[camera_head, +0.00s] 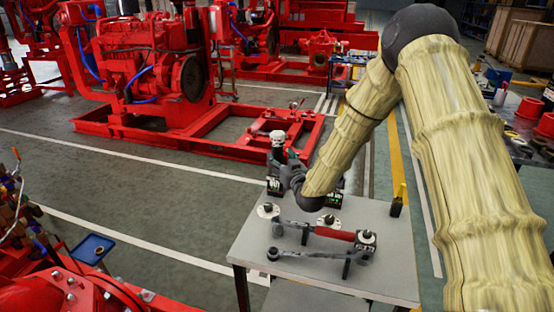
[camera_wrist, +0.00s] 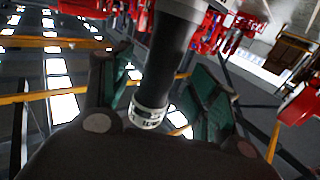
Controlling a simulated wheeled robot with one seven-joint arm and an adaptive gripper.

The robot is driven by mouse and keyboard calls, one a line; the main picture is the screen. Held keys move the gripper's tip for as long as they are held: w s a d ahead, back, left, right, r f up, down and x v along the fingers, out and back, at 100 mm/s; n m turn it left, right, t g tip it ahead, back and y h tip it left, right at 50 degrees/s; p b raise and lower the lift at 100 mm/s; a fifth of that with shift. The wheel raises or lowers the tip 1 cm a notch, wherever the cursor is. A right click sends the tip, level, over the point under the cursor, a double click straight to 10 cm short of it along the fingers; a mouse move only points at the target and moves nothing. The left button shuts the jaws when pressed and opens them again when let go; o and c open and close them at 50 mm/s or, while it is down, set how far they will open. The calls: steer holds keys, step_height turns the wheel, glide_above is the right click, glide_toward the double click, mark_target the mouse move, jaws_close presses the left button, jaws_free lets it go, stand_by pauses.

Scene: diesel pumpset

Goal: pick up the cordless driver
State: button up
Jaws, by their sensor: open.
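The cordless driver, as it appears, stands upright at the back left of the grey table (camera_head: 385,270). Its pale top (camera_head: 278,138) and a dark base with a green label (camera_head: 274,187) show in the head view. In the wrist view a dark column with a white lettered band (camera_wrist: 148,116) lies between the fingers. My gripper (camera_head: 285,168) is open around the driver's upper body. Its green-padded fingers (camera_wrist: 158,105) stand on both sides of the column, with a gap visible on the right; contact on the left is unclear. My gripper hides the driver's middle.
A red-handled tool (camera_head: 335,233) with a square black end and a dark wrench-like tool (camera_head: 312,257) lie in front on the table. Another green-labelled dark object (camera_head: 335,199) is partly hidden by my arm. A small black-and-yellow item (camera_head: 398,201) stands at the right edge.

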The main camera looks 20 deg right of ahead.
steer(key=shift+w, duration=0.75)
steer(key=shift+w+r+p, duration=0.4)
steer(key=shift+w+p, duration=0.05)
steer(key=shift+w, duration=0.05)
steer(key=shift+w+a+f, duration=0.15)
steer(key=shift+w+f, duration=0.2)
steer(key=shift+w, duration=0.3)
steer(key=shift+s+r, duration=0.2)
steer(key=shift+c, duration=1.2)
jaws_close()
step_height(320, 180, up, 18)
steer(key=b, duration=0.2)
